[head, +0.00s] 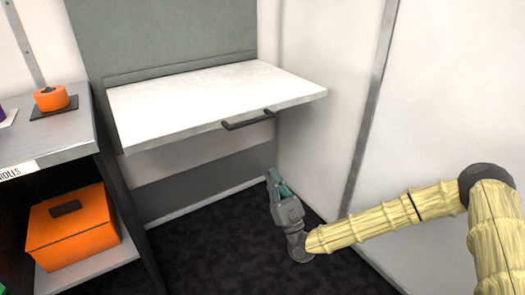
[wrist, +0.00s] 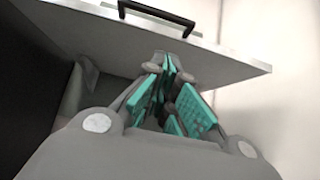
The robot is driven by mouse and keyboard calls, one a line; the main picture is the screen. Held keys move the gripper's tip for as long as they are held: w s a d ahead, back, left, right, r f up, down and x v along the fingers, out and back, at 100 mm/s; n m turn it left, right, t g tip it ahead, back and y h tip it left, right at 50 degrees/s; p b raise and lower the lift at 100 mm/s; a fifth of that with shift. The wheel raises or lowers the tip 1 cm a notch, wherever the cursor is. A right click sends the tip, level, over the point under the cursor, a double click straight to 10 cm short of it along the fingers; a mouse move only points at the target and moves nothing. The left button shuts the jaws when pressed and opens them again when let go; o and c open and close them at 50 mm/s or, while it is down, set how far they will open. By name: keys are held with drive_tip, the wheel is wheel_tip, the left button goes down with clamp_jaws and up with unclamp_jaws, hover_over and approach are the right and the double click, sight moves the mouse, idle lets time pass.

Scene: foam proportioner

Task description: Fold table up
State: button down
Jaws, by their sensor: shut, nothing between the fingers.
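The fold-down table (head: 205,92) is a white panel standing out level from the grey-green back panel in the head view. A dark bar handle (head: 248,120) sits on its front edge, toward the right. In the wrist view the table (wrist: 225,58) spans the top, seen from low down, with the handle (wrist: 155,14) at the upper edge. My gripper (head: 272,174) is below and in front of the table's right part, under the handle and apart from it. Its teal-padded fingers (wrist: 168,66) are shut with nothing between them, pointing up toward the table.
A grey shelf unit (head: 45,140) stands at the left, with an orange roll (head: 51,98) on top and an orange box (head: 72,232) inside. A white wall (head: 440,110) closes the right side, near my arm. The dark floor (head: 215,245) below the table is clear.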

drive_tip(key=s+d+r+b+x, duration=0.1)
drive_tip(key=r+b+x, duration=0.1)
drive_tip(key=x, duration=1)
drive_tip(key=shift+s+r, duration=0.2)
drive_tip(key=shift+r, duration=0.1)
drive_tip(key=shift+a+r, duration=0.1)
drive_tip(key=shift+a, duration=0.05)
